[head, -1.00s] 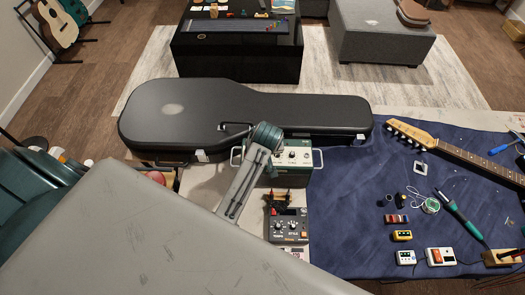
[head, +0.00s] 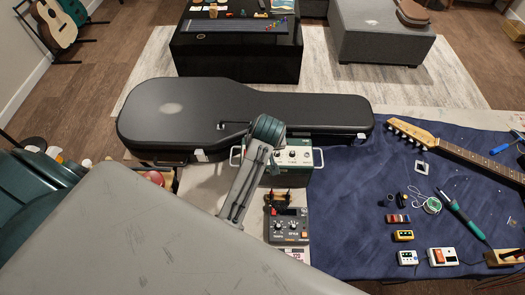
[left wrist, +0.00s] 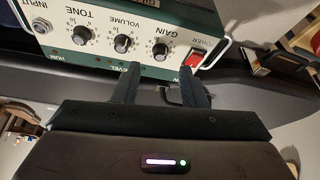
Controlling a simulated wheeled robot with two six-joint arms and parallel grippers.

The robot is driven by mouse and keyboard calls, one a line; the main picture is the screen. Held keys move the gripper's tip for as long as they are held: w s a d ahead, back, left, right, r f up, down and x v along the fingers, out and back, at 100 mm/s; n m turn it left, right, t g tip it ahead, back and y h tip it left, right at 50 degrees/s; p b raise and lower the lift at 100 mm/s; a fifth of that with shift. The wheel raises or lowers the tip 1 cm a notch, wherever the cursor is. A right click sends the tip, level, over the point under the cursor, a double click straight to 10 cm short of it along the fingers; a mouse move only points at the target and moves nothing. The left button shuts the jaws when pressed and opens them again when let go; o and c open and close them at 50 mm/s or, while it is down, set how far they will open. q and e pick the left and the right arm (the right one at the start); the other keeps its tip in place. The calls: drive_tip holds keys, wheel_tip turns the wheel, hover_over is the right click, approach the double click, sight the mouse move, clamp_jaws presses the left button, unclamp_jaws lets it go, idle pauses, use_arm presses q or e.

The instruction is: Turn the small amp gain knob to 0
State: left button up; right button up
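The small amp (head: 297,155) is a green box with a pale knob panel and side handles, standing in front of the guitar case in the head view. My left arm partly covers its left side. In the left wrist view the amp panel (left wrist: 100,12) appears upside down with tone, volume and gain knobs. The gain knob (left wrist: 160,51) is grey and black, beside the red power switch (left wrist: 195,57). My left gripper (left wrist: 158,72) is open, its two dark fingers apart just below the gain knob in the picture, nothing visible between them. My right gripper is out of view.
A black guitar case (head: 180,110) lies behind the amp. A dark pedal-like device (head: 288,227) sits in front of it. A blue mat (head: 340,215) to the right holds a guitar neck (head: 470,158), soldering iron (head: 462,215) and small parts.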

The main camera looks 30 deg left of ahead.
use_arm(q)
drive_tip(key=b+v, duration=0.1)
drive_tip(key=v, duration=0.5)
drive_tip(key=shift+r, duration=0.4)
drive_tip(key=shift+s+d, duration=0.1)
drive_tip(key=shift+s, duration=0.05)
